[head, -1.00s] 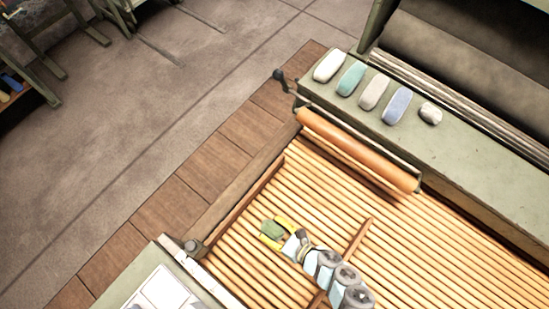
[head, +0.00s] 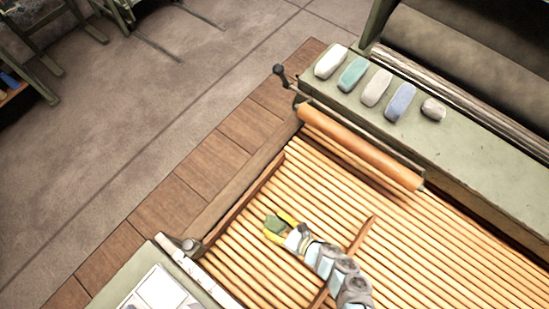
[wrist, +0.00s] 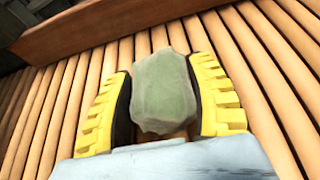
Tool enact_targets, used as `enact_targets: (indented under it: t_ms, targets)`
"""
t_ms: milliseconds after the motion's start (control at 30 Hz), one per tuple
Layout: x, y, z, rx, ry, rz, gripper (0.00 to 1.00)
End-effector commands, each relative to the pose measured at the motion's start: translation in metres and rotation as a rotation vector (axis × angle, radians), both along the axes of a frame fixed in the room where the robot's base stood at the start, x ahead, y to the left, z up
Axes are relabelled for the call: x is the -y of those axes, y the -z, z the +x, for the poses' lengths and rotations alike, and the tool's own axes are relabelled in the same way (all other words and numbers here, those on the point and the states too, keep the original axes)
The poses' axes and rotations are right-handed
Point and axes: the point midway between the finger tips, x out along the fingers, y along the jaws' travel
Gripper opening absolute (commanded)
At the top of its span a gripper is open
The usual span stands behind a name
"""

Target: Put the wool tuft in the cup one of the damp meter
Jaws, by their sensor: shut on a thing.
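My gripper (head: 277,227) is over the slatted wooden lattice (head: 335,185), near its left wooden edge rail. Its yellow fingers are closed on a green-grey, faceted lump, which I take to be the wool tuft (head: 275,224). In the wrist view the tuft (wrist: 165,92) sits between the two ridged yellow fingers of my gripper (wrist: 165,100), with slats behind it. I cannot tell how far above the slats it is. In the head view, a pale panel with white squares (head: 160,290) is cut off at the bottom left; I cannot tell whether it is the damp meter. No cup is clearly visible.
An orange roller (head: 360,145) spans the lattice's far end. Behind it, a green ledge (head: 480,135) bears several pale and blue blocks (head: 352,75) and a small grey lump (head: 433,109). A wooden divider (head: 360,237) crosses the slats. Floor at left is open.

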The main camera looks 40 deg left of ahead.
Motion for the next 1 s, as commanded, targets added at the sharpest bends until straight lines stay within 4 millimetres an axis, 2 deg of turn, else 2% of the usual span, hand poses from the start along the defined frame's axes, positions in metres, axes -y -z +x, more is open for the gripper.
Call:
enact_targets:
  t_ms: [300,333,400,433,833,1000]
  targets:
    - [0.0,0.003,0.0,0.0,0.001,0.0,0.32]
    - [0.0,0.003,0.0,0.0,0.001,0.0,0.6]
    - [0.0,0.002,0.0,0.0,0.0,0.0,0.81]
    - [0.0,0.002,0.0,0.0,0.0,0.0,0.84]
    - [0.0,-0.002,0.0,0.0,-0.001,-0.001,0.84]
    - [0.021,-0.009,0.003,0.002,0.004,-0.003,0.84]
